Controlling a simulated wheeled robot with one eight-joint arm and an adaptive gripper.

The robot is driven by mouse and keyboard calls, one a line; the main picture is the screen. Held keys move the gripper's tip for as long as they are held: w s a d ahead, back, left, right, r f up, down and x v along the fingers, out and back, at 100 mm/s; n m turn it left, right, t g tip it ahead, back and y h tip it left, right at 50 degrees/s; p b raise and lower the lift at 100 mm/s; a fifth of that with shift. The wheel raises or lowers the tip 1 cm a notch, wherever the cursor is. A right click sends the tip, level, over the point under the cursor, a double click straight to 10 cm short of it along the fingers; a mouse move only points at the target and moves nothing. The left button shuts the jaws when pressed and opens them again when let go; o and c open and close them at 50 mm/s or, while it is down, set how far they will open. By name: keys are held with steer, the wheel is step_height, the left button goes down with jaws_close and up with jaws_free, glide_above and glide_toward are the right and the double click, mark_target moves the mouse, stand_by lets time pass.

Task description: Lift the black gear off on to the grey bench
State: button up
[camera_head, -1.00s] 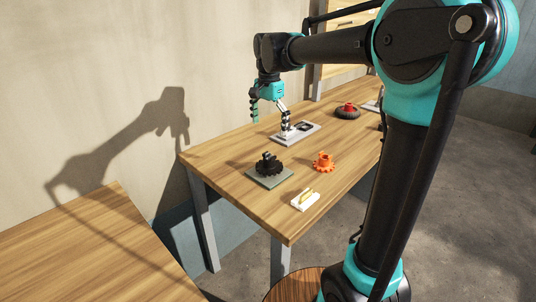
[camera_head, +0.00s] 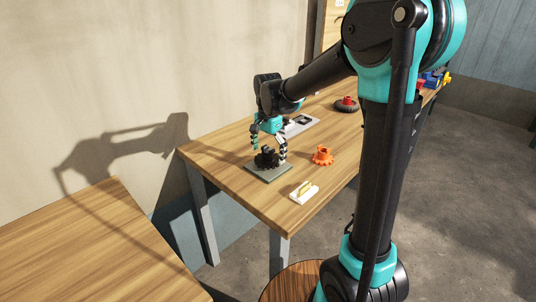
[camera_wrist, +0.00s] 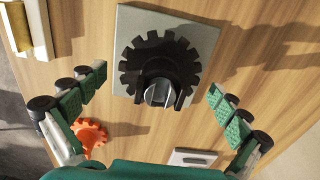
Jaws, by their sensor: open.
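The black gear (camera_head: 266,161) lies flat on a square grey plate (camera_head: 281,174) on the wooden table. In the wrist view the gear (camera_wrist: 138,52) shows a toothed rim and a raised black hub, with a shiny metal post end in it. The plate (camera_wrist: 203,37) shows around it. My gripper (camera_head: 270,151) is open and empty over the gear. In the wrist view its fingers (camera_wrist: 156,82) stand wide apart on both sides of the hub; contact cannot be seen. The table has a wood-coloured top (camera_head: 218,160) and grey legs; no separate grey bench is identifiable.
An orange gear part (camera_head: 322,156) stands right of the plate. A white block with a yellow bar (camera_head: 304,191) lies near the front edge. A light grey plate (camera_head: 301,124) and a dark ring with a red hub (camera_head: 346,104) lie farther back. Another wooden table (camera_head: 85,250) is at left.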

steer(key=shift+s, duration=0.15)
jaws_close()
stand_by(0.6)
stand_by(0.6)
steer(key=c, duration=1.5)
jaws_free()
steer(key=c, duration=0.5)
steer(key=shift+c, duration=0.4)
steer(key=shift+c, duration=0.3)
